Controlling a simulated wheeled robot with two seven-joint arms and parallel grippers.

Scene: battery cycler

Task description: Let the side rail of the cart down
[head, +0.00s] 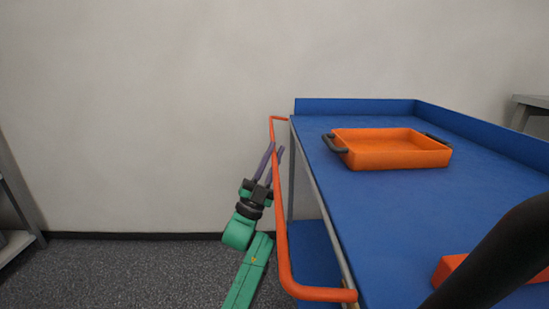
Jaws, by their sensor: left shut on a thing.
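The cart (390,215) has a blue top and fills the right side of the head view. Its side rail (281,235) is an orange-red bar along the cart's left side. Its bent ends meet the cart at the far and near corners, and the bar stands out to the left of the top's edge. My left gripper (273,155), green and black with purple fingers, is at the farther half of the rail, one finger on each side. It is shut on the rail. My right gripper is out of view.
An orange tray (392,150) with black handles stands on the cart top. Another orange thing (449,268) is partly hidden at the lower right by a dark arm link. A blue lower shelf (312,245) shows below. Grey floor (130,270) left of the cart is clear.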

